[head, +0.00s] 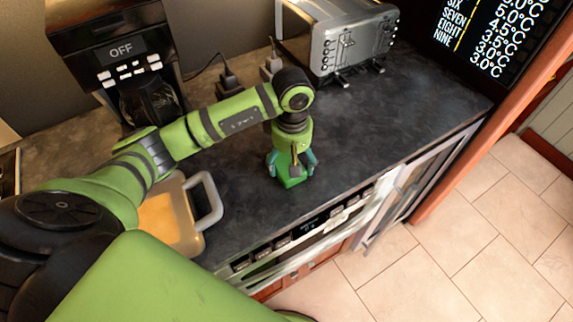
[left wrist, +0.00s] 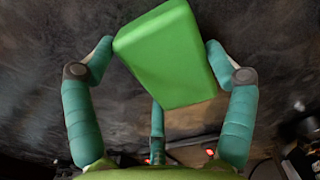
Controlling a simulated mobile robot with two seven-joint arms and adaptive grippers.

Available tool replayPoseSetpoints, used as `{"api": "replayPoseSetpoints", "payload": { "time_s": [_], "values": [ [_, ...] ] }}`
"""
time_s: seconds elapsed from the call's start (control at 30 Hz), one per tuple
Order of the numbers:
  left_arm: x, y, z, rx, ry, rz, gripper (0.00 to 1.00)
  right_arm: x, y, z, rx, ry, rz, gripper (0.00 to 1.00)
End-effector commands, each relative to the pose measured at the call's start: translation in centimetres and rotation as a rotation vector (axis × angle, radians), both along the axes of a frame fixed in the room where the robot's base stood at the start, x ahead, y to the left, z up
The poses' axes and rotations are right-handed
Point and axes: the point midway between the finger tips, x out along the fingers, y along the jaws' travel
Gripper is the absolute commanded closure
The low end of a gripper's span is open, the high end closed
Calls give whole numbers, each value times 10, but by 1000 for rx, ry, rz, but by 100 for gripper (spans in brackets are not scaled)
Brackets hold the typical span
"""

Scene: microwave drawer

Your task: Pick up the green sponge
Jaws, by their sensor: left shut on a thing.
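The green sponge (head: 291,181) is at the dark countertop, below my left gripper (head: 291,163) in the head view. The gripper points down and its teal fingers are on both sides of the sponge. In the left wrist view the bright green sponge (left wrist: 168,55) is a block lying tilted between the fingertips of my left gripper (left wrist: 162,55), which is shut on it. From these views I cannot tell whether the sponge touches the counter. My right gripper is not in view.
A cutting board with a handle (head: 172,222) lies at the counter's left front. A coffee maker (head: 122,60) and a silver toaster (head: 345,42) stand at the back. An appliance front (head: 330,220) runs below the counter's front edge. Counter right of the sponge is clear.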

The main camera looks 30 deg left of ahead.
Motion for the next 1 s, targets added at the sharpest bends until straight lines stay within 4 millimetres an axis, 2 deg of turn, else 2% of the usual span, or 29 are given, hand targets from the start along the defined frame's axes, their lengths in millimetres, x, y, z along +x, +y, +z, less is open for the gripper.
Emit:
{"api": "replayPoseSetpoints", "payload": {
  "time_s": [0.2, 0.37, 0.47, 0.6, 0.8, 1.0],
  "values": [
    [-1, 0, -1, 2, 3, 0, 37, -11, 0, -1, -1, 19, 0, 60],
    [0, 0, 5, 1, 1, -1, 37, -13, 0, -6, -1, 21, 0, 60],
    [1, 0, 16, 1, -2, 0, 37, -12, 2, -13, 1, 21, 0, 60],
    [1, -1, 40, 1, -6, -2, 37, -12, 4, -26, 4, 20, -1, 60],
    [4, -49, 67, -2, -5, -7, 37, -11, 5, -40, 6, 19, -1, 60],
    [6, -87, 90, 0, -2, -4, 37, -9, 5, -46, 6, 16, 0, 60]
  ]
}}
